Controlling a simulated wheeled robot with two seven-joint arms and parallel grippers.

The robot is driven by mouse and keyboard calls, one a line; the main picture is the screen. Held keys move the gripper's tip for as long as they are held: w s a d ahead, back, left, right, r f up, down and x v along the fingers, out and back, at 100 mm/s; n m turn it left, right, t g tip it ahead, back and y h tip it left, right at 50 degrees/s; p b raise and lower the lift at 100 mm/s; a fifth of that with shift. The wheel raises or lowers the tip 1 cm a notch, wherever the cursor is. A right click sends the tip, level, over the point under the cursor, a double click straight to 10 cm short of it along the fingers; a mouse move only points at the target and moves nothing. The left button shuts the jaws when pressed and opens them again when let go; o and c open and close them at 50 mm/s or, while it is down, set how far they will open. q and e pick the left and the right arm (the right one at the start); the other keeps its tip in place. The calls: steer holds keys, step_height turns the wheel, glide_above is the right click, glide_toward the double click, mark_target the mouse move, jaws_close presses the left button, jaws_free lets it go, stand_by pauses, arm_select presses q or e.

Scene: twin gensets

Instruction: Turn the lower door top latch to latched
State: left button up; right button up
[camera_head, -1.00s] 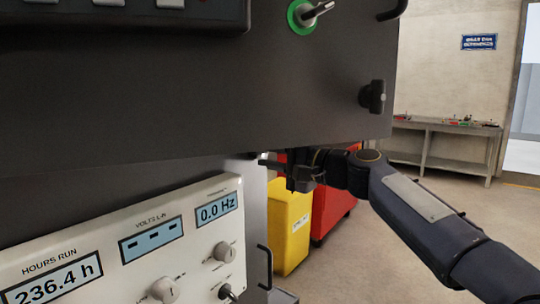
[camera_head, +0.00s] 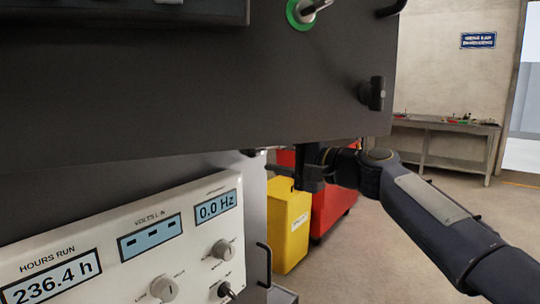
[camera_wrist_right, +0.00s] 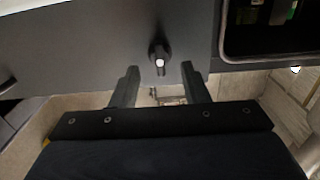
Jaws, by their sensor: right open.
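My right gripper (camera_head: 310,174) hangs under the lower edge of a dark overhanging panel, which hides part of it in the head view. In the right wrist view my right gripper (camera_wrist_right: 161,86) is open, its two fingers apart with nothing between them. A black knob-like latch (camera_wrist_right: 159,56) with a pale spot sits on a dark grey panel just beyond the fingertips, roughly centred between them and apart from them. I cannot tell for sure whether it is the lower door top latch. My left gripper is out of view.
The dark panel (camera_head: 200,95) carries another black knob (camera_head: 376,94) and a green-ringed switch (camera_head: 302,13). A white control panel (camera_head: 120,238) is at lower left, with a black handle (camera_head: 265,264) beside it. A yellow bin (camera_head: 289,228) and a red cabinet (camera_head: 334,205) stand behind.

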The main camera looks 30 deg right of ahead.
steer(key=v, duration=0.6)
steer(key=shift+w, duration=0.1)
steer(key=s+a+f+n+g+h+p, duration=0.1)
steer(key=s+a+f+n+g+p, duration=0.3)
steer(key=s+f, duration=0.6)
steer(key=s+a+f+n+g+h+p, duration=0.2)
steer(key=s+a+f+n+g+p, duration=0.3)
steer(key=s+a+f, duration=0.6)
step_height(320, 180, down, 6)
steer(key=n+g, duration=0.2)
steer(key=n, duration=0.1)
steer(key=shift+a+p, duration=0.25)
steer(key=shift+p, duration=0.05)
